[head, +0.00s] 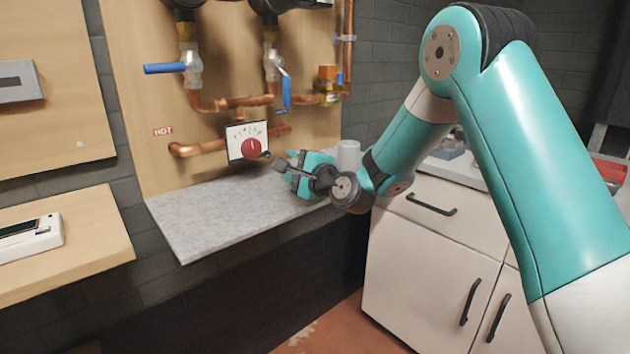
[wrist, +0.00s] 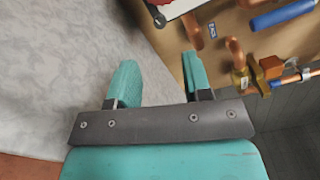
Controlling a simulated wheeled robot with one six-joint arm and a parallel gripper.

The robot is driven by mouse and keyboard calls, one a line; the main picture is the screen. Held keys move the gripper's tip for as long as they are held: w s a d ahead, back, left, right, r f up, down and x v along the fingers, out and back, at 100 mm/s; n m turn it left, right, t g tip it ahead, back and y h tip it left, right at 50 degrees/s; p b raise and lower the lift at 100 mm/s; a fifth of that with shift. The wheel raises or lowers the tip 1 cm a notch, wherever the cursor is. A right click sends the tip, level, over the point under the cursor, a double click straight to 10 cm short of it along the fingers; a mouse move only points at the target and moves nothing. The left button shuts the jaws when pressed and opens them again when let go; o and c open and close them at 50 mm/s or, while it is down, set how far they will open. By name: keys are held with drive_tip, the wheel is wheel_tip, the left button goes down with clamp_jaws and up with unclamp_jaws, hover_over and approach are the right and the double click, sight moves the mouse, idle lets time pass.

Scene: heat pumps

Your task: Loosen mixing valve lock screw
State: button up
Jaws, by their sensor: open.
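The mixing valve (head: 247,142) is a white dial plate with a red knob (head: 251,148), mounted on the copper pipes above the grey shelf. A small dark piece (head: 265,155) at its lower right may be the lock screw; I cannot tell for sure. My gripper (head: 292,164) is just right of the valve, above the shelf, apart from it. In the wrist view its two teal fingers (wrist: 160,80) are spread with nothing between them. A white edge of the valve plate (wrist: 178,8) shows at the top of that view, mostly cut off.
Copper pipes (head: 197,149) and blue-handled valves (head: 165,68) crowd the wooden board. The grey shelf (head: 215,222) is clear to the left. A white cabinet (head: 425,255) stands below right.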

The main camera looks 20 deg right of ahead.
drive_tip(key=b+v, duration=0.2)
drive_tip(key=v, duration=0.6)
drive_tip(key=shift+s+r, duration=0.1)
drive_tip(key=shift+s, duration=0.05)
